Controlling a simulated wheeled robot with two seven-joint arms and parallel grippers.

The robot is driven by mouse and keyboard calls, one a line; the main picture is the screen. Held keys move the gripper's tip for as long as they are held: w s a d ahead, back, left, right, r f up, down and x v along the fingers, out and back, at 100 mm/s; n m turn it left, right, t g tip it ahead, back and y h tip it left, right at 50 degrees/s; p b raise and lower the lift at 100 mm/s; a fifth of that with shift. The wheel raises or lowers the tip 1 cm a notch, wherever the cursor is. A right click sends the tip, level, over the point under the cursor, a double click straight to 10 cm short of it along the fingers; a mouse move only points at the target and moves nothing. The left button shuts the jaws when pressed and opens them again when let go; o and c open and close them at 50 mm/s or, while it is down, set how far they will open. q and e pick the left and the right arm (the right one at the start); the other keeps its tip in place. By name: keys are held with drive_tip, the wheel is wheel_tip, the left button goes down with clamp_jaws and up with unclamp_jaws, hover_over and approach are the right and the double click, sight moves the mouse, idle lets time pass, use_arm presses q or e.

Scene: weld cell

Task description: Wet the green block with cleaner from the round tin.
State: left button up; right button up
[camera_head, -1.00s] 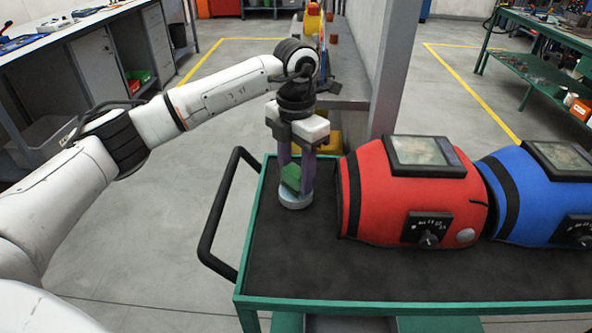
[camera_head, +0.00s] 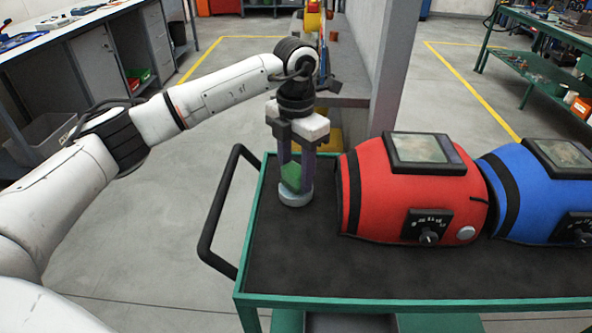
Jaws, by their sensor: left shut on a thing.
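The green block (camera_head: 291,177) is held between the fingers of my left gripper (camera_head: 295,172), which points straight down and is shut on it. The round tin (camera_head: 296,197) is a low, pale disc standing on the cart's dark top near its left edge. The block is directly over the tin, its lower part at the tin's top. Whether it touches the inside of the tin cannot be told, as the fingers and rim hide it. My right gripper is not in view.
A red welding helmet (camera_head: 390,190) stands on the cart close to the right of the tin, with a blue helmet (camera_head: 540,190) beside it. The cart's green rim (camera_head: 250,225) and black handle (camera_head: 215,205) are on the left. The front of the cart's top is clear.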

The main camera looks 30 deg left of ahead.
sight(297, 172)
use_arm(q)
drive_tip(key=shift+f, duration=0.35)
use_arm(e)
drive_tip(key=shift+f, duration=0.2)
use_arm(q)
drive_tip(key=shift+f, duration=0.1)
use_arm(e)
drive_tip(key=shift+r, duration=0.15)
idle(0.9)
use_arm(q)
drive_tip(key=shift+r+p, duration=2.7)
drive_tip(key=shift+r, duration=0.9)
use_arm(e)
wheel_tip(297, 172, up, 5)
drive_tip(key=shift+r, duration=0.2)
